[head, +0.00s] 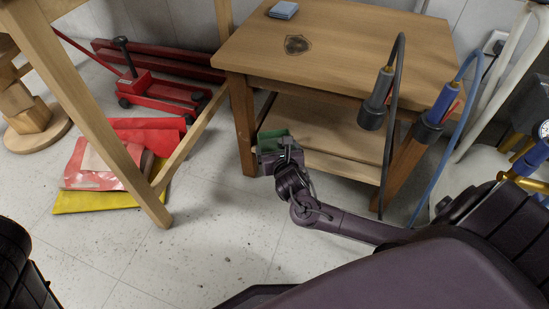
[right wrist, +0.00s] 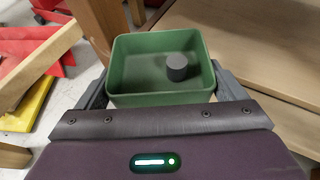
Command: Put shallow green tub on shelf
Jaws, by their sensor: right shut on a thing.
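The shallow green tub (head: 272,136) is in my right gripper (head: 277,157), beside the front left part of the wooden shelf. In the right wrist view the tub (right wrist: 150,100) sits between the two dark fingers, one on each side wall. A small dark grey cylinder (right wrist: 176,68) stands inside it. The lower shelf (head: 325,128) lies under the top of the small wooden table (head: 350,50). In the right wrist view the wooden boards (right wrist: 260,50) are to the right of the tub. I cannot tell whether the tub touches the shelf. My left gripper is not in view.
Two tools (head: 377,100) with cables hang at the table's right side. The left table leg (head: 243,125) stands close to the tub. A red jack (head: 160,90) and red and yellow bags (head: 110,165) lie at left. The floor in front is clear.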

